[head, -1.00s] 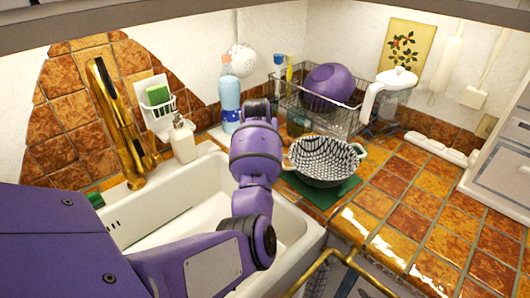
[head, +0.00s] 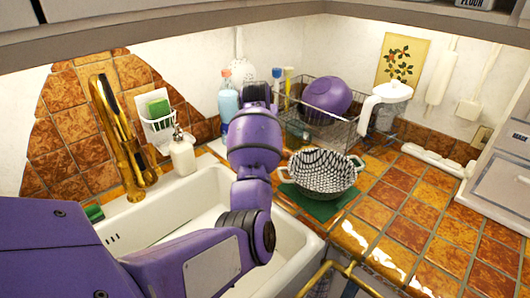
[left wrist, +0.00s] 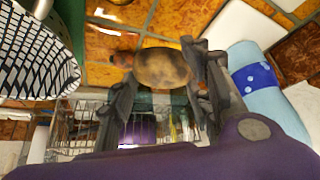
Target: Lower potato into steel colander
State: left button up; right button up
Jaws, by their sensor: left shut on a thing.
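The steel colander (head: 322,174), with a dark-and-white woven-looking pattern and two handles, stands upright on a green mat (head: 325,207) right of the sink. It also shows at the left of the left wrist view (left wrist: 35,62). My left gripper (left wrist: 165,75) is shut on the brown potato (left wrist: 162,67), held between its fingertips. In the wrist view the potato is to the right of the colander and apart from it. In the head view my purple left arm hides the gripper and the potato. My right gripper is in neither view.
A wire dish rack (head: 310,105) with a purple bowl (head: 327,94) stands behind the colander. A blue bottle (head: 228,103) and soap dispenser (head: 182,155) stand behind the white sink (head: 165,205). The tiled counter (head: 415,200) right of the colander is largely clear.

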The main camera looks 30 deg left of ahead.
pick_arm(q)
jog(key=s+d+r+p, duration=0.1)
jog(key=d+r+p, duration=0.1)
jog(key=d+r, duration=0.7)
jog(key=s+d+f, duration=0.1)
jog(key=d+f, duration=0.1)
jog(key=d, duration=1)
jog(key=shift+s+f, duration=0.35)
jog(key=shift+f, duration=0.05)
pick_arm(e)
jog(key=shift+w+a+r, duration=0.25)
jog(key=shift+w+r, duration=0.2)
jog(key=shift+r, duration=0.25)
pick_arm(q)
jog(key=shift+w+a, duration=0.15)
jog(key=shift+w, duration=0.35)
jog(key=shift+f, duration=0.1)
